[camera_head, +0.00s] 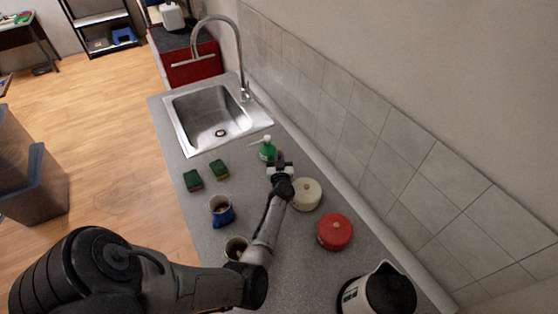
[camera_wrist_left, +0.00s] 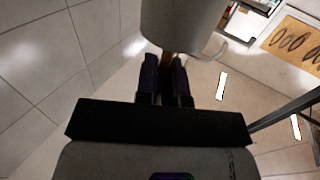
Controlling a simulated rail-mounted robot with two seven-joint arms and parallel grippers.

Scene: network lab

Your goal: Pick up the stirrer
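My left gripper (camera_head: 281,166) is over the grey counter (camera_head: 205,240), between the green soap bottle (camera_head: 267,150) and the cream lidded pot (camera_head: 306,194). In the left wrist view, its two dark fingers (camera_wrist_left: 166,78) are close together. A narrow brown piece (camera_wrist_left: 167,64) shows between them, but I cannot tell whether it is the stirrer or whether they grip it. A large pale grey round thing (camera_wrist_left: 183,25) is just beyond the fingertips. I cannot clearly make out a stirrer in the head view. My right gripper is not in view.
A blue mug (camera_head: 221,213) and another mug (camera_head: 236,247) stand on the counter. Two sponges (camera_head: 193,179) (camera_head: 219,169), a red lidded pot (camera_head: 335,232) and a kettle (camera_head: 378,296) stand nearby. The sink (camera_head: 217,112) lies beyond, and the tiled wall (camera_head: 350,130) borders the right.

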